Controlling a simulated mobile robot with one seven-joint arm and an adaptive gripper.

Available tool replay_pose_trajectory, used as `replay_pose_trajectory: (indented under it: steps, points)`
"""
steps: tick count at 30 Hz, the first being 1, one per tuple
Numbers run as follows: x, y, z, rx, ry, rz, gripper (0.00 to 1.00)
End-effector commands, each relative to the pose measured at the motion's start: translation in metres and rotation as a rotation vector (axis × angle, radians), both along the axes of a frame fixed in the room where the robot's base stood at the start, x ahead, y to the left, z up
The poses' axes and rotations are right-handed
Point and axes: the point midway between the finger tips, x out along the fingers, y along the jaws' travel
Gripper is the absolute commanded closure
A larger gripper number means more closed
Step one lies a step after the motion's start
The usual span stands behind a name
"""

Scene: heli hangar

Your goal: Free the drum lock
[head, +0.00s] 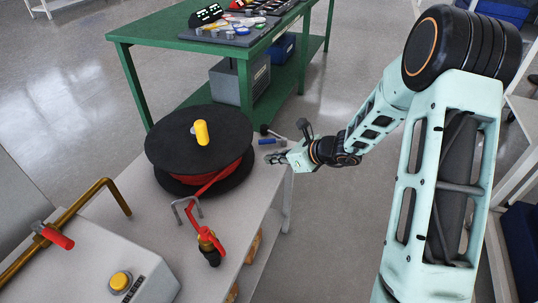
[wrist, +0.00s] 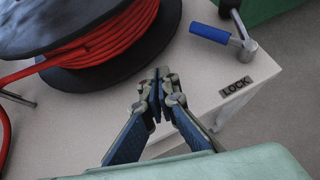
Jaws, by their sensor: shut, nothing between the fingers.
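The drum lock is a metal lever with a blue grip (wrist: 209,32) on a metal pivot (wrist: 248,50), beside a LOCK label (wrist: 236,86) near the bench edge. In the head view the blue grip (head: 267,142) shows just beyond my gripper (head: 274,159). In the wrist view my gripper (wrist: 159,78) is shut and empty over the bench top, left of the label and below the lever, apart from it. The black drum (head: 198,140), wound with red hose (wrist: 80,52), stands left of the gripper, with a yellow knob (head: 201,132) on top.
The white bench (head: 255,200) carries a red-handled nozzle (head: 205,240), a grey box with a yellow button (head: 120,281) and a brass pipe (head: 115,195) with a red valve handle (head: 55,238). A green table (head: 150,38) with small items stands behind. Floor is open right of the bench.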

Motion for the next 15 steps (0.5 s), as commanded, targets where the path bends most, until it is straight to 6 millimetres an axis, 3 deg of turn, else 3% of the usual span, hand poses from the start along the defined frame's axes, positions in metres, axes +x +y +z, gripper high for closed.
replay_pose_trajectory:
  steps: [6, 15]
  points:
    - [-0.029, -0.005, 0.024, 0.001, -0.001, 0.0, 1.0]
    - [-0.04, -0.006, 0.03, 0.001, -0.001, 0.001, 1.0]
